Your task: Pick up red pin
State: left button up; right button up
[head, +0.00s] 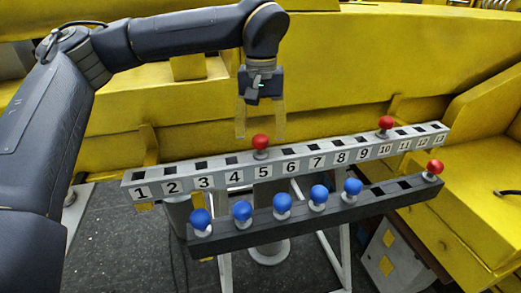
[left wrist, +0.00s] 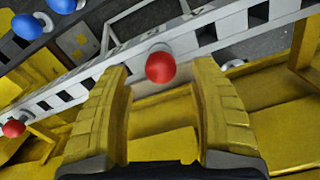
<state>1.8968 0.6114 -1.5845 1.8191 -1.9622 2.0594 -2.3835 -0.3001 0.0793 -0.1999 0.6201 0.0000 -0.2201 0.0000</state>
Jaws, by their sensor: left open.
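A red pin (head: 260,142) stands upright in the grey numbered rail (head: 215,186) at slot 5. My left gripper (head: 261,133) points down above that pin, open and empty, with one pale finger to each side. In the left wrist view the red pin's round head (left wrist: 160,66) shows between the tips of the open left gripper (left wrist: 162,70), with gaps on both sides. A second red pin (head: 386,123) stands at slot 10. A third red pin (head: 435,167) stands at the right end of the dark front rail (head: 262,232). My right gripper is not in view.
Several blue pins, one of them (head: 283,203) near the middle, stand in the dark front rail. A yellow machine body (head: 350,60) rises close behind the grey rail. Empty square slots lie between slots 5 and 10. White stand legs (head: 335,262) are below.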

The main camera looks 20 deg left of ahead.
aim_at(260, 154)
pick_arm(q)
jog(key=shift+f, duration=2.1)
grip_shut()
